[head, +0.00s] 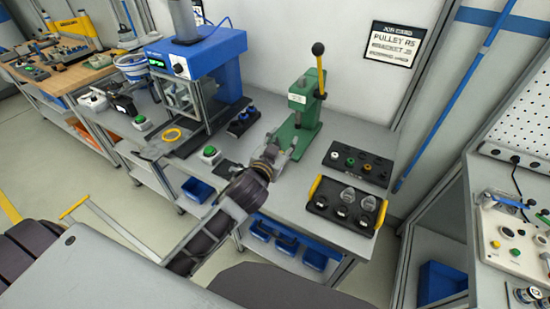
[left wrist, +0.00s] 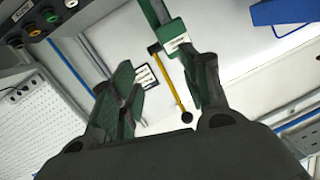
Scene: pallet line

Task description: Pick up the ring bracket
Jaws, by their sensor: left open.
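My left gripper (head: 272,155) is just in front of the base of the green lever press on the bench. In the left wrist view the left gripper (left wrist: 167,75) has its fingers spread, with nothing between the tips. No part can be surely told as the ring bracket; small grey round-topped parts (head: 348,194) stand in the black tray with yellow handles (head: 316,207), to the right of the gripper and apart from it. My right gripper is not in view.
The green press (head: 297,108) with its yellow lever (head: 321,78) stands behind the gripper. A black rack (head: 343,161) with coloured round parts lies to the right. A blue machine (head: 215,62) stands to the left.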

